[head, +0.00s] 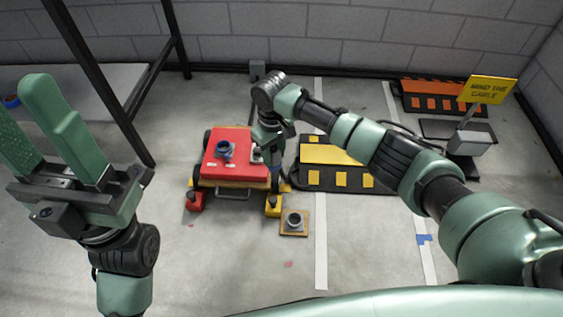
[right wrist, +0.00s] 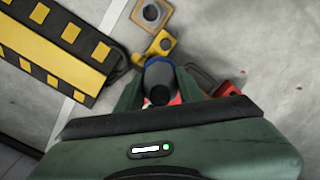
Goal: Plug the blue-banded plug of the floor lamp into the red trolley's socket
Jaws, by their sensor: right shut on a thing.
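The red trolley (head: 230,140) stands on the floor at the middle of the head view. On its top are a round blue-grey fitting (head: 225,151) and a small pale fitting (head: 257,154) at the right edge; I cannot tell which is the socket. My right gripper (head: 274,152) is at the trolley's right edge, shut on a dark plug (right wrist: 160,82) with a bit of blue at its side in the right wrist view. The plug's far end is hidden, and contact with the trolley cannot be told. My left gripper (head: 42,135) is open and empty, raised at the left.
A black-and-yellow cable ramp (head: 315,178) lies right of the trolley. A wooden plate with a round grey fitting (head: 293,222) lies in front. A yellow sign (head: 487,90), a grey-headed device (head: 469,142) and an orange-black barrier (head: 440,104) stand at the right.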

